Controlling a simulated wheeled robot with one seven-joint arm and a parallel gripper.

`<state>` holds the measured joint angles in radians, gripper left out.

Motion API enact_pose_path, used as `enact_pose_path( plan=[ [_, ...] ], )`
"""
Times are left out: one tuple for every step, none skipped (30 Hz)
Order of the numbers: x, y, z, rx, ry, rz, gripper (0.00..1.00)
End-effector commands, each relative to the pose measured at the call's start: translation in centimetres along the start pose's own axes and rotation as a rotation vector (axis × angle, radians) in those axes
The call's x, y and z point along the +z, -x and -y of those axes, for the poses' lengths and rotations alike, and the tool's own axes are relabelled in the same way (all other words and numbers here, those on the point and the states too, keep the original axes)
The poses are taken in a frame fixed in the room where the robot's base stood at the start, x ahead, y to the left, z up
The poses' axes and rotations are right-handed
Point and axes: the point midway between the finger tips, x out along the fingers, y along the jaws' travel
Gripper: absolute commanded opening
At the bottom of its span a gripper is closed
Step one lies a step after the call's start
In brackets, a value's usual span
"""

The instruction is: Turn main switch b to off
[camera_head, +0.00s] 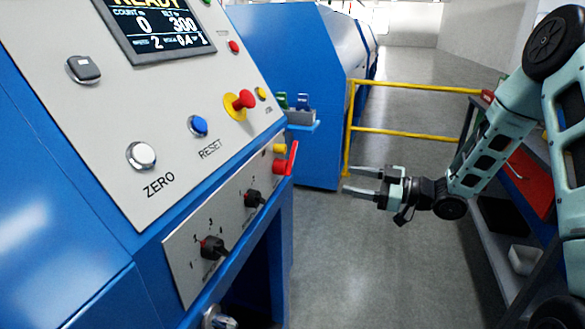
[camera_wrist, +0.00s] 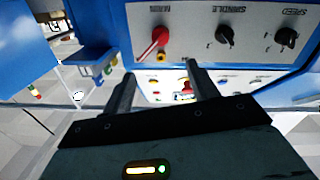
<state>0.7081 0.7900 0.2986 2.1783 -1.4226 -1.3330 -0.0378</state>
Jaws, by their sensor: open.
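The main switch is a red lever handle (camera_head: 287,161) with a yellow part beside it, at the far right end of the lower grey panel strip on the blue machine. In the wrist view the red handle (camera_wrist: 153,44) sits slanted under the label MAIN. My gripper (camera_head: 350,181) is to the right of the machine, apart from the switch, with its fingers pointing left towards the panel. In the wrist view its two fingers (camera_wrist: 160,74) are spread with nothing held between them. Which handle position is off cannot be read.
Two black knobs, spindle (camera_wrist: 225,37) and speed (camera_wrist: 287,38), sit along the same strip. Above are a red emergency button (camera_head: 243,100) on yellow and a blue reset button (camera_head: 198,125). A yellow rail (camera_head: 420,133) stands behind my arm. The floor between is clear.

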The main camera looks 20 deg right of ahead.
Motion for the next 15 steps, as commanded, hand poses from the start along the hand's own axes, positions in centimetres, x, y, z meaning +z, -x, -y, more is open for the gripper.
enact_pose_path(
  plan=[
    [-0.1, -0.9, 0.1, -0.004, 0.001, -0.002, 0.59],
    [-0.2, -1.4, 0.1, -0.004, 0.0, -0.003, 0.59],
    [-0.1, -2.2, 0.1, -0.005, 0.0, -0.001, 0.59],
    [-0.1, -2.8, 0.1, -0.005, 0.0, -0.001, 0.59],
    [-0.1, -3.5, 0.1, -0.004, -0.001, -0.002, 0.59],
    [-0.1, -4.3, 0.1, -0.005, -0.001, -0.002, 0.59],
    [-0.1, -5.0, 0.1, -0.004, -0.002, -0.001, 0.59],
    [-0.1, -5.6, 0.1, -0.004, -0.001, -0.001, 0.59],
    [-0.2, -6.4, 0.1, -0.004, -0.001, -0.001, 0.59],
    [-0.1, -7.1, 0.1, -0.004, -0.001, -0.001, 0.59],
    [-0.1, -7.7, 0.1, -0.004, -0.001, -0.001, 0.59],
    [-0.1, -8.5, 0.1, -0.003, -0.002, -0.001, 0.59],
    [-0.1, -9.2, 0.1, -0.003, 0.0, 0.0, 0.59],
    [-0.1, -9.8, 0.1, -0.003, 0.0, 0.0, 0.59],
    [-0.2, -10.6, 0.2, -0.003, -0.001, -0.001, 0.59]
  ],
)
